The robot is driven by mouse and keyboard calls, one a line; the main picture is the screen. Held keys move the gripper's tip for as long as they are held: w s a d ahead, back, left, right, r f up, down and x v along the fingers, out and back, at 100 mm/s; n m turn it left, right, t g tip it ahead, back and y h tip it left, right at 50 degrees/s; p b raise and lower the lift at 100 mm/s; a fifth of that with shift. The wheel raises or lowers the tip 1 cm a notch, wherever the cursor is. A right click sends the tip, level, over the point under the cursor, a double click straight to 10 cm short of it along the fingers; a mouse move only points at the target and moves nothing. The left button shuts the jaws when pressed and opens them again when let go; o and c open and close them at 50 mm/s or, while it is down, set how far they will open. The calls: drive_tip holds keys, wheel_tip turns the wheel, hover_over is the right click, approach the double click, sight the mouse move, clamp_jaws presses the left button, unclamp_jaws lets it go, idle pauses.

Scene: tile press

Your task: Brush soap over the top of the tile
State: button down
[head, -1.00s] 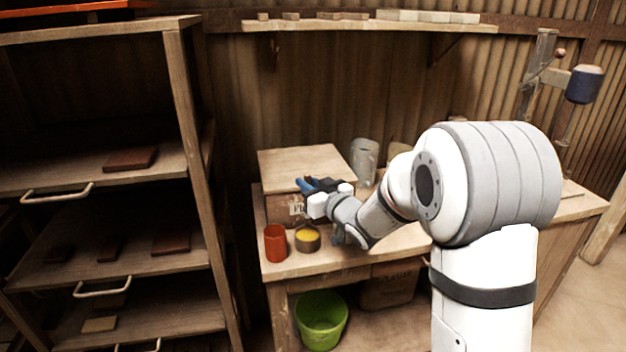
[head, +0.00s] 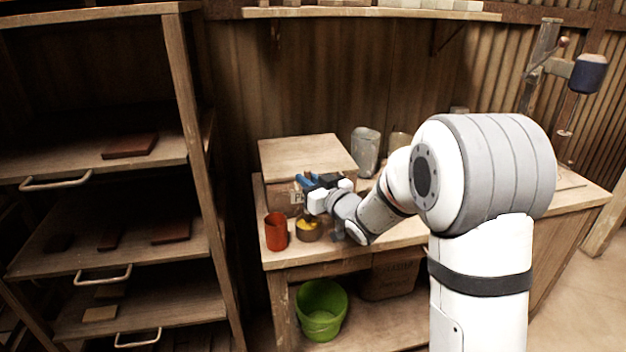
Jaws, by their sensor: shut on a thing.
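My gripper (head: 312,186) is shut on a brush, of which a blue handle part (head: 302,181) shows. It is over the small pot of yellow soap (head: 308,234) on the workbench. The gripper and wrist hide most of the brush, so I cannot tell whether its bristles touch the soap. I cannot make out the tile to be brushed; my arm covers part of the bench.
A red cup (head: 276,232) stands just left of the pot. A wooden box (head: 300,155) is behind the gripper, with a clear jar (head: 366,150) to its right. A green bucket (head: 321,310) sits below. A shelf rack (head: 188,120) stands at the left.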

drive_tip(key=shift+f+b, duration=0.7)
drive_tip(key=shift+b, duration=0.1)
idle(1.8)
drive_tip(key=shift+r, duration=0.1)
drive_tip(key=shift+r+p, duration=2.05)
drive_tip(key=shift+r, duration=1.55)
drive_tip(key=shift+f, duration=0.1)
